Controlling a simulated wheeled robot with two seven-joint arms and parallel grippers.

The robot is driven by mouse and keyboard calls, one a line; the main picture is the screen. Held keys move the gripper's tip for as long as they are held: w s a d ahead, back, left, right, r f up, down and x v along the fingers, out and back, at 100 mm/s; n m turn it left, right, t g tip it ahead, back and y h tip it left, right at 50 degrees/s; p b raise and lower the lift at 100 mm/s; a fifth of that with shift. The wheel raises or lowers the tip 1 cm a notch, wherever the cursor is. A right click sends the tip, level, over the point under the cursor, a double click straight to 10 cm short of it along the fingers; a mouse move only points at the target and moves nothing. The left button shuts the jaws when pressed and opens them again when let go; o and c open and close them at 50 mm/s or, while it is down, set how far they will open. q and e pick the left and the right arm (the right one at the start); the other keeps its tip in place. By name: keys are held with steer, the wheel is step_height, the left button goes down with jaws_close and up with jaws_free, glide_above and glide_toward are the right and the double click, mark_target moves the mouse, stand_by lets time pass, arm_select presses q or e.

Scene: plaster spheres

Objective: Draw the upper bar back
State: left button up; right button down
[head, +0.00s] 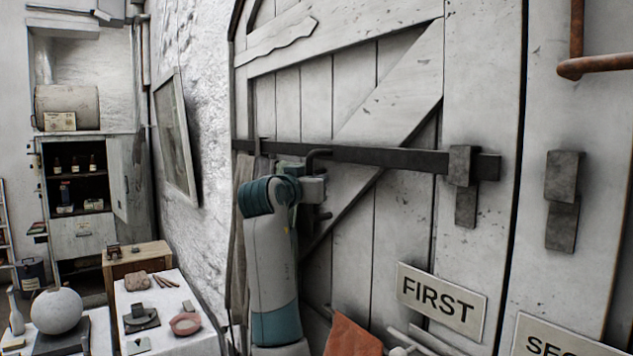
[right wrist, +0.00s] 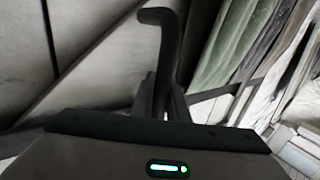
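The upper bar (head: 400,158) is a long dark flat bar lying across the white plank door. It passes through a dark bracket (head: 462,165), and its right end stops short of the gap between the door leaves. A dark keeper (head: 562,200) on the right leaf stands empty. A bent dark handle (head: 316,153) sticks out from the bar; it also shows in the right wrist view (right wrist: 168,45). My right gripper (head: 314,186) is at this handle. In the right wrist view its fingers (right wrist: 160,103) close around the handle's shank. My left gripper is not in view.
A "FIRST" sign (head: 440,299) and part of another sign (head: 560,340) are on the door. A rusty pipe (head: 595,66) is at upper right. Cloths (head: 241,220) hang left of my arm. A white table (head: 190,342) with small objects stands at lower left.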

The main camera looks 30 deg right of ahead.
steer(key=c, duration=2)
jaws_free()
steer(key=shift+a+r, duration=0.1)
steer(key=shift+r, duration=0.2)
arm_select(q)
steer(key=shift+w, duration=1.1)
arm_select(e)
steer(key=shift+w+f, duration=0.2)
steer(key=shift+f, duration=0.05)
arm_select(q)
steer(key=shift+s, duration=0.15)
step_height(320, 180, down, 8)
steer(key=b, duration=0.8)
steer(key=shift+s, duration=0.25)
arm_select(e)
steer(key=v, duration=1.7)
steer(key=shift+s, duration=0.2)
steer(key=shift+a+f, duration=0.1)
